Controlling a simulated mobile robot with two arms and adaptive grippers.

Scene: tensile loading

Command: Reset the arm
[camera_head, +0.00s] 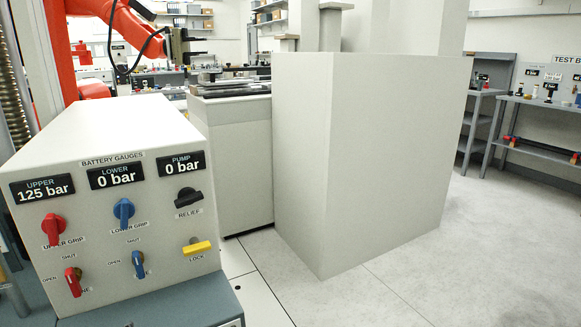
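My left arm (95,35), red-orange with a black cable, comes in at the upper left. My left gripper (199,46) is at its end, pointing right, with its two dark fingers apart and nothing seen between them. It is above and behind the control box, over the grey metal stand. My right arm and gripper are not in view.
The battery gauges box (125,180) fills the lower left, reading upper 125 bar, lower 0 bar, pump 0 bar, with several knobs. A large pale cabinet (375,150) stands mid-view. Flat plates (225,88) lie on the stand. Floor (470,255) at right is clear.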

